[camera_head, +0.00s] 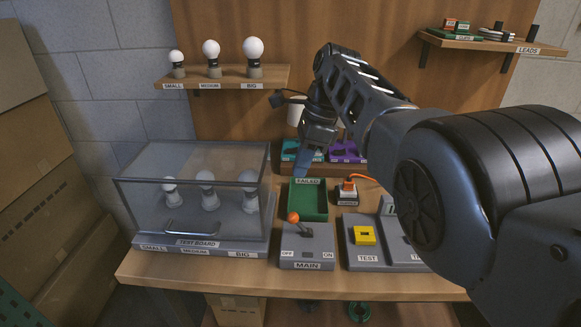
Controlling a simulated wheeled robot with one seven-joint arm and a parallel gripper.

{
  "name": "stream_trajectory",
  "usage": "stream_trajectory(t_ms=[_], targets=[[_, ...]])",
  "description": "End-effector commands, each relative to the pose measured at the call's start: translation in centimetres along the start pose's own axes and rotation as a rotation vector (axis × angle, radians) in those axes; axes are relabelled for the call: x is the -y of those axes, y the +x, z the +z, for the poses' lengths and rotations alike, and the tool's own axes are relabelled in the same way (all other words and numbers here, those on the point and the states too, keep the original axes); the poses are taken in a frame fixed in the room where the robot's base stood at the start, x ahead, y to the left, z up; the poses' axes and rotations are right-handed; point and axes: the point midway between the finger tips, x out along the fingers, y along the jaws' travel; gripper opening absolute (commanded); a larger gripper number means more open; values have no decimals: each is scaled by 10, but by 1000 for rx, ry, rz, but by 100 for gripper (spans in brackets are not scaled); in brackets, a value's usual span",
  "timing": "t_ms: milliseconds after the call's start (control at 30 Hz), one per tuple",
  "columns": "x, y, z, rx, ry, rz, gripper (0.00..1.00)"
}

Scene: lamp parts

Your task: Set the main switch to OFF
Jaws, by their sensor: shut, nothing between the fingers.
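The main switch (307,262) is a grey box near the table's front edge, labelled MAIN, with OFF at its left and ON at its right. Its lever has an orange ball knob (293,217) and leans left, toward the OFF side. My gripper (299,174) points down above the back of the green FAILED tray (310,214), behind the switch and apart from the lever. Its fingers look shut and empty, though their tips are small in this view.
A clear-lidded test board (190,244) with several bulbs stands left of the switch. To the right are a yellow TEST button (364,235) and a block with an orange-topped clip (348,190). Bulbs stand on a shelf (222,78) behind. My arm hides the table's right side.

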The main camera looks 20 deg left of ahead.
Motion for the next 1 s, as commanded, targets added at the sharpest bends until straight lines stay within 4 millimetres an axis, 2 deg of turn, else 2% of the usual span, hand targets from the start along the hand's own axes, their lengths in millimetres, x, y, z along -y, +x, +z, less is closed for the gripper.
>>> stream_trajectory(t_ms=[33,233,733,833,1000], targets=[[1,-11,2,-1,1,-2,0],[2,-27,12,0,1,-2,0],[1,-30,17,-1,0,0,0],[-5,-28,19,-1,0,1,0],[-34,-24,31,-1,0,0,0]])
